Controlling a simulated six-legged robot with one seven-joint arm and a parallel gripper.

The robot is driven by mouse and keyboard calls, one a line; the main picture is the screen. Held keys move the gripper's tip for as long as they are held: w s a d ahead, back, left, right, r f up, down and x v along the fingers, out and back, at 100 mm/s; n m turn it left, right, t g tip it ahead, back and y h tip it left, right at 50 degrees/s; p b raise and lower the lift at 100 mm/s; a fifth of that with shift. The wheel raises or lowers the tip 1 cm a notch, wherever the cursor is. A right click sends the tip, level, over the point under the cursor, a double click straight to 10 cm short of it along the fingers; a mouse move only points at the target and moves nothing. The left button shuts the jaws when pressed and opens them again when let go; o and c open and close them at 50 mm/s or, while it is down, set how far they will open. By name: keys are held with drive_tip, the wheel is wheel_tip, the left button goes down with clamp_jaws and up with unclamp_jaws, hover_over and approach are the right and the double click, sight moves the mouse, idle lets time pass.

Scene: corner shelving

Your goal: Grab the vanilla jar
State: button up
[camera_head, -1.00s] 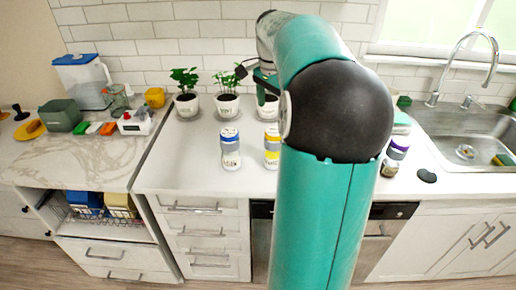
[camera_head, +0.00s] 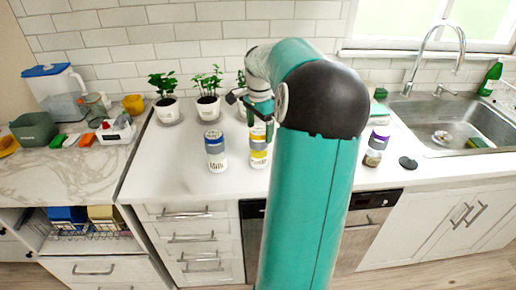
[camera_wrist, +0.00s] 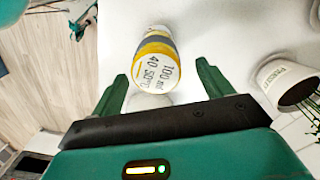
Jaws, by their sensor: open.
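My gripper (camera_wrist: 162,72) is open and empty, a finger on each side of the jar's near end, with no clear contact. In the head view my gripper (camera_head: 252,104) is just above and behind the yellow jar. A similar blue-banded jar (camera_head: 215,151) stands to its left.
Potted plants (camera_head: 207,95) stand along the back; one pot (camera_wrist: 288,82) is near my right finger in the wrist view. Clear counter lies left of the blue jar.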

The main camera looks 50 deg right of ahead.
sight(259, 140)
drive_tip(key=f, duration=0.4)
drive_tip(key=shift+s+a+f, duration=0.2)
drive_tip(key=shift+a+f, duration=0.05)
drive_tip(key=shift+a, duration=0.05)
drive_tip(key=shift+w+f, duration=0.15)
drive_tip(key=shift+f, duration=0.25)
drive_tip(key=shift+c, duration=0.2)
drive_tip(key=c, duration=1.2)
drive_tip(key=shift+r, duration=0.15)
